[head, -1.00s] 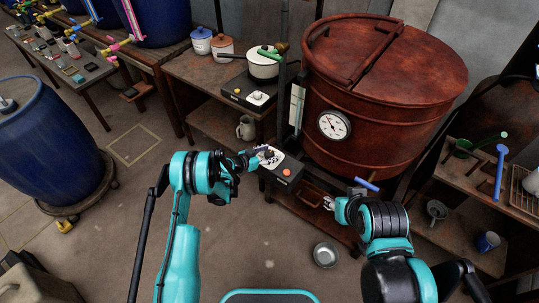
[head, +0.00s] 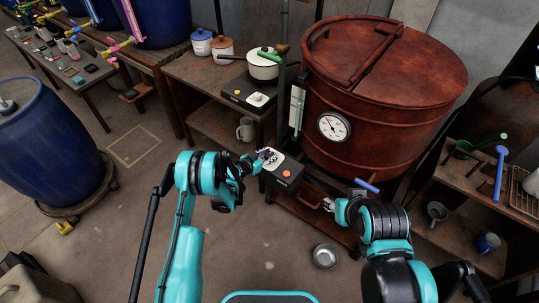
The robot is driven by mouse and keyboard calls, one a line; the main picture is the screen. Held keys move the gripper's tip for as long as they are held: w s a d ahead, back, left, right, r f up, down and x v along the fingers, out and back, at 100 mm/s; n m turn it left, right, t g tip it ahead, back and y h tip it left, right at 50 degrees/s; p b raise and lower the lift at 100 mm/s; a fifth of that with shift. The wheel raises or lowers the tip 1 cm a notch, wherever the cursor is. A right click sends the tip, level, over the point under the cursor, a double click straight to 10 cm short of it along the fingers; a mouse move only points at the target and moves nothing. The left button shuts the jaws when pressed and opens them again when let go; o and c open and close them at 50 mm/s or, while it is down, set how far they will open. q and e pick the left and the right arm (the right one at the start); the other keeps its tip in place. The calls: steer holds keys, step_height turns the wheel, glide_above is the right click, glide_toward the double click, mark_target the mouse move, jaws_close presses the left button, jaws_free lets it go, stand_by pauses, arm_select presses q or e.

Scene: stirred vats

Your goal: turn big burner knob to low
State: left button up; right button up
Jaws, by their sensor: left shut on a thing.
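The big burner's dark control box (head: 284,173) stands at the foot of the large red-brown vat (head: 385,95). It has a white dial plate (head: 275,159) and an orange button (head: 286,173). My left gripper (head: 264,154) is at the dial plate, shut on the big burner knob, which its fingers mostly hide. I cannot read the knob's setting. My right gripper (head: 333,205) is in front of the vat's lower side, near a blue handle (head: 367,186); its fingers are too small to judge.
A small burner (head: 248,94) with a white pot (head: 263,66) stands on the wooden table at the back. A round gauge (head: 334,126) is on the vat. A metal bowl (head: 326,256) lies on the floor. A blue barrel (head: 50,140) stands at left.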

mark_target(269, 154)
arm_select(q)
steer(key=n+t+y, duration=0.1)
steer(key=n+y, duration=0.1)
steer(key=n+t+y, duration=0.2)
steer(key=n+y, duration=0.1)
steer(key=shift+d, duration=0.15)
steer(key=shift+n+y, duration=2.4)
steer(key=shift+y, duration=0.4)
steer(key=shift+s+y, duration=0.1)
steer(key=shift+y, duration=0.3)
steer(key=o, duration=1.2)
steer(key=shift+c, duration=0.2)
step_height(269, 154, up, 10)
